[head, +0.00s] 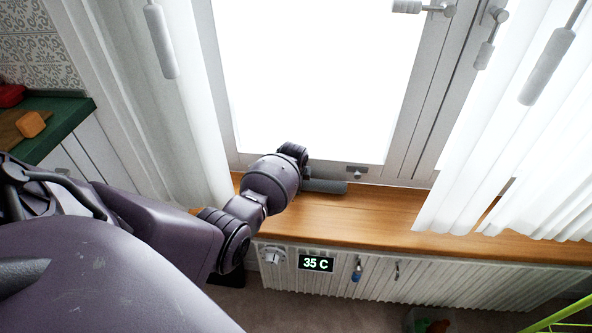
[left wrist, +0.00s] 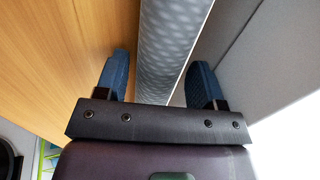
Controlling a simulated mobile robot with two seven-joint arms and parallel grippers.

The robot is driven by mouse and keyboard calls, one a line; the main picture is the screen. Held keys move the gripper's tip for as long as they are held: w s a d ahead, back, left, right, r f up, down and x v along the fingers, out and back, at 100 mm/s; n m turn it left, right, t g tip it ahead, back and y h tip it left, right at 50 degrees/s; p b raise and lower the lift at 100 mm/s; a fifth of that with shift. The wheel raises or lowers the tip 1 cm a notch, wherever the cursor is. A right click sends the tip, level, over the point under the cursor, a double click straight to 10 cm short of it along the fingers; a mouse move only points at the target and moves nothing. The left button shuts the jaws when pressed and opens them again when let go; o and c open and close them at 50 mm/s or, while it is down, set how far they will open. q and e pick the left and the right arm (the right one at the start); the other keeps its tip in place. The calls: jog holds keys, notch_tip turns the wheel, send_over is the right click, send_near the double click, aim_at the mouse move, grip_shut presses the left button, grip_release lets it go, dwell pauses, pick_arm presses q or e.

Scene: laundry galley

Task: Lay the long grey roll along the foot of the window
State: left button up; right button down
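The long grey roll (head: 326,186) lies on the wooden sill (head: 380,212) at the foot of the window (head: 318,80). In the head view only its right end shows; my left arm hides the rest. My left gripper (head: 296,172) is over the roll by the window's lower frame, its fingertips hidden in that view. In the left wrist view the roll (left wrist: 170,45) runs between the two blue fingers (left wrist: 160,82). The fingers stand apart, with a gap visible on the left side of the roll. My right gripper is in neither view.
White curtains hang left (head: 150,120) and right (head: 490,130) of the window, the right one reaching the sill. A radiator (head: 400,277) with a 35 C display (head: 316,263) is below. A green counter (head: 60,120) stands at left. The sill's middle right is clear.

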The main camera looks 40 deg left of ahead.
pick_arm(q)
jog(key=w+p+v, duration=0.1)
jog(key=p+v, duration=0.4)
jog(key=v, duration=0.6)
jog(key=s+d+r+n+t, duration=0.2)
jog(key=s+d+r+t, duration=0.1)
jog(key=s, duration=0.5)
jog(key=s+d+r+n+t, duration=0.2)
jog(key=s+d+t, duration=0.15)
jog(key=s, duration=0.35)
jog(key=s+d+f+n+h, duration=0.1)
jog(key=s+d+n, duration=0.2)
jog(key=s, duration=0.8)
jog(key=s+d+f+n+t, duration=0.1)
jog(key=s+d, duration=0.4)
jog(key=s, duration=0.6)
jog(key=f+n, duration=0.1)
jog(key=n, duration=0.1)
jog(key=shift+d+f+n+h+p, duration=0.2)
jog(key=shift+d+n+h+p, duration=0.1)
jog(key=shift+d+h, duration=0.1)
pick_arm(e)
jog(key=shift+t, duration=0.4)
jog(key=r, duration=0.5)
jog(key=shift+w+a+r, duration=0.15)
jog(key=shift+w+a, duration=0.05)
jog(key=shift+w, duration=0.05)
pick_arm(q)
jog(key=shift+s, duration=0.15)
